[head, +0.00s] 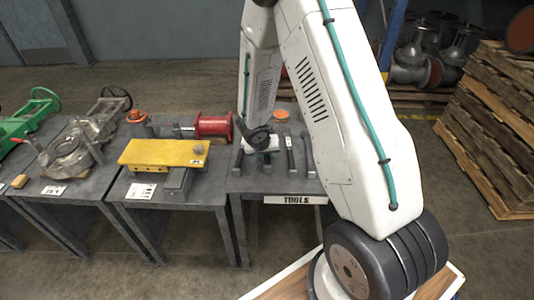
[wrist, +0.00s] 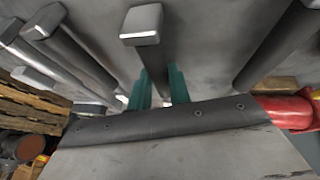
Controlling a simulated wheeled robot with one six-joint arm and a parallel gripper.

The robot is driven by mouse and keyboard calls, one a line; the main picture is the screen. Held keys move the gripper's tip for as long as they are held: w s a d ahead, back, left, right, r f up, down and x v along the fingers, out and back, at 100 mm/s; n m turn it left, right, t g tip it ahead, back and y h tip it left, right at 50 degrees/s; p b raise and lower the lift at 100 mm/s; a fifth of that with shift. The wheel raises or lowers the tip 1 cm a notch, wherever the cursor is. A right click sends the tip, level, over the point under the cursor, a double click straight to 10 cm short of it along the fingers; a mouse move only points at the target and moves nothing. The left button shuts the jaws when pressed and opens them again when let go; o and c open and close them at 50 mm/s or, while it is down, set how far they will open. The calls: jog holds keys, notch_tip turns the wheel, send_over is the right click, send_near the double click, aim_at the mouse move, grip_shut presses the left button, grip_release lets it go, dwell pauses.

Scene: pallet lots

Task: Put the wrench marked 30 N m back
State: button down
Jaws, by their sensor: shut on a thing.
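My gripper (wrist: 160,92) is over the tools table (head: 235,183), and its teal fingers are shut on a grey wrench (wrist: 141,28). The wrench's square handle end points away from the fingers in the wrist view; the rest is hidden behind the gripper. I cannot tell whether it rests on the table or is slightly above it. No 30 N m marking is readable on it. Several similar grey bar-shaped tools lie on the same table, including one on the right (wrist: 275,45) and one on the left (wrist: 72,52) in the wrist view.
A white TOOLS sign (head: 296,199) hangs on the table's front. A red spool (head: 212,125) and a yellow block (head: 163,153) stand on the left. An orange round part (head: 281,114) sits behind the tools. Wooden pallets (head: 490,125) are stacked at the right.

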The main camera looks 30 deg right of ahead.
jog(key=shift+f, duration=0.1)
jog(key=c, duration=1.2)
grip_release()
